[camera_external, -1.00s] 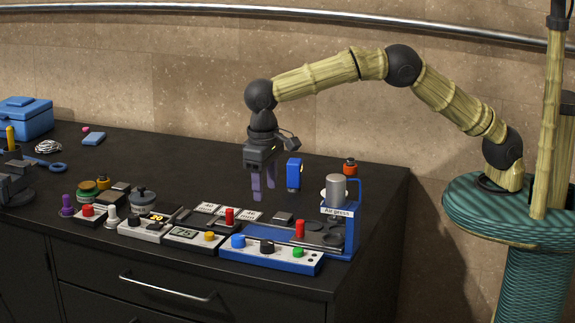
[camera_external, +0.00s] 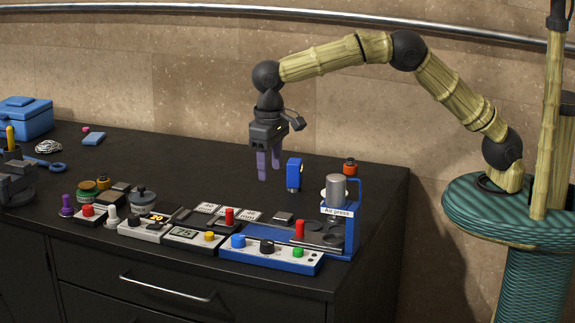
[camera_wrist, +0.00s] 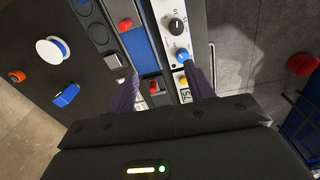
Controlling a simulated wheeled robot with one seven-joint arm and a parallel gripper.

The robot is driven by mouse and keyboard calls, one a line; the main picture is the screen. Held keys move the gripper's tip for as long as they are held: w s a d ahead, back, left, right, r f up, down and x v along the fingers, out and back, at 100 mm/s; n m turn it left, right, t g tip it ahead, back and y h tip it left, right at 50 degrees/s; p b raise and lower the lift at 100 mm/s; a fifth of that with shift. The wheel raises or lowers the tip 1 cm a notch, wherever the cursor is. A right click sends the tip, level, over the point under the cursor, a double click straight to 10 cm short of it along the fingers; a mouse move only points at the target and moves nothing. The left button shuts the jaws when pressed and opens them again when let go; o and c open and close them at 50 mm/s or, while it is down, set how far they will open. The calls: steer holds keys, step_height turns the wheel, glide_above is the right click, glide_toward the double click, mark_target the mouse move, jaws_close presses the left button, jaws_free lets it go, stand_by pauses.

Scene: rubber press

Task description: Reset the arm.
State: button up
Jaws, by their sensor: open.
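My gripper (camera_external: 269,167) hangs pointing down above the dark worktop, behind the row of control panels. Its two purple fingers are apart with nothing between them. In the wrist view my gripper (camera_wrist: 165,92) also shows spread fingers, with the panels below. My arm arches from the green base at the right to the gripper. A blue air press (camera_external: 354,215) with a grey cylinder stands to the right of the gripper, apart from it.
The blue control panel (camera_external: 270,257) with knobs is at the worktop's front edge. A small blue object (camera_external: 294,174) stands close to the right of the fingers. A blue toolbox (camera_external: 26,118) is at the far left. The worktop (camera_external: 190,160) behind the panels is largely clear.

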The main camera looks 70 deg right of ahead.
steer(key=s+d+f+t, duration=0.1)
steer(key=s+d, duration=0.5)
steer(key=d, duration=0.6)
steer(key=s+d+f+t, duration=0.1)
steer(key=s+d, duration=0.6)
steer(key=d, duration=0.5)
steer(key=s+d+f, duration=0.2)
steer(key=s+d, duration=0.3)
steer(key=s, duration=0.5)
steer(key=shift+s+d+f+n, duration=0.15)
steer(key=shift+d+f+n, duration=0.15)
steer(key=shift+n, duration=0.1)
stand_by(0.7)
